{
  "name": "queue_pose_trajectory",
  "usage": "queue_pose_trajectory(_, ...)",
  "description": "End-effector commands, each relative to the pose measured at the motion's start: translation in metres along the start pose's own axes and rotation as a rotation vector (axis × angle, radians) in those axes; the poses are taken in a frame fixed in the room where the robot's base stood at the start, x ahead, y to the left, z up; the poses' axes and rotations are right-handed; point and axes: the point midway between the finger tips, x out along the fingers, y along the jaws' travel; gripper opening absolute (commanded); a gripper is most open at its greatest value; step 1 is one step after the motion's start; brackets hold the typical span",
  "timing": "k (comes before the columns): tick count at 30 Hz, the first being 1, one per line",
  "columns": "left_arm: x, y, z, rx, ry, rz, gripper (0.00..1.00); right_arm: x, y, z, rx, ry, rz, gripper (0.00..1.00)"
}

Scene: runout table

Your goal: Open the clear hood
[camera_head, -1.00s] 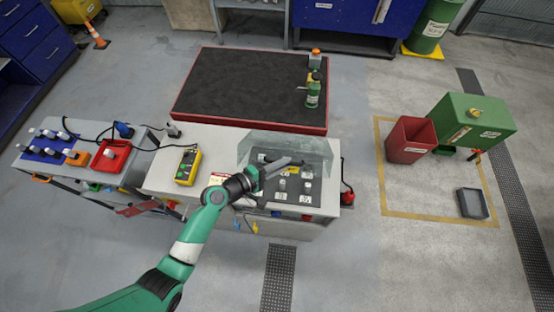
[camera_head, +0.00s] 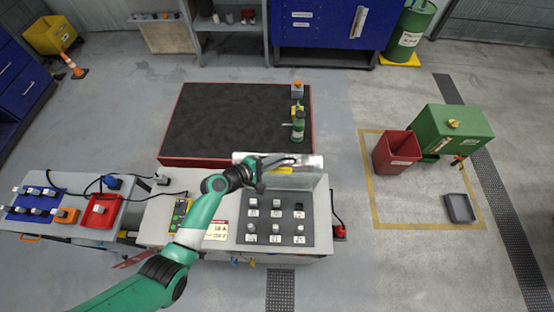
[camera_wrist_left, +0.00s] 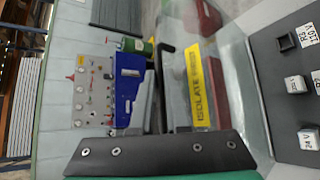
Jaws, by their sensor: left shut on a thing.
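The clear hood (camera_head: 308,179) stands swung up at the back edge of the dark switch panel (camera_head: 263,222), which shows uncovered with its rows of square switches. My left gripper (camera_head: 283,162) is at the hood's upper edge and is shut on it. In the left wrist view the hood (camera_wrist_left: 235,85) is beside the fingers (camera_wrist_left: 160,90), with a yellow ISOLATE label (camera_wrist_left: 200,85) close to them. The exact grip point is partly hidden by the fingers. My right gripper is in neither view.
A yellow handheld device (camera_head: 181,213) lies on the bench left of the panel, partly behind my arm. A red bin (camera_head: 396,153) and green box (camera_head: 452,132) stand at the right.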

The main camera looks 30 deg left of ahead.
Motion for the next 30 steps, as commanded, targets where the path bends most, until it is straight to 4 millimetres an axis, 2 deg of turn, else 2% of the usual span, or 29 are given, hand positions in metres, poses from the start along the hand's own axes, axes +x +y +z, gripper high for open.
queue_pose_trajectory(1,-0.0002,0.0057,0.0009,0.0,-0.001,0.011,0.0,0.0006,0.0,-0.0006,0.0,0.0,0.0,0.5)
queue_pose_trajectory(14,-0.0001,0.007,0.001,0.002,-0.002,0.014,0.0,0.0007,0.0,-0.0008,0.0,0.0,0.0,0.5)
queue_pose_trajectory(15,-0.0001,0.007,0.0011,0.002,-0.002,0.013,0.21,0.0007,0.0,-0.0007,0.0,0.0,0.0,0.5)
queue_pose_trajectory(19,-0.0001,0.0052,0.0008,0.002,-0.001,0.01,0.43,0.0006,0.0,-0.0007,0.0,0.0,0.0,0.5)
queue_pose_trajectory(30,-0.0057,0.0038,0.0001,0.002,0.001,0.007,0.43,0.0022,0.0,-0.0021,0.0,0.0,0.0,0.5)
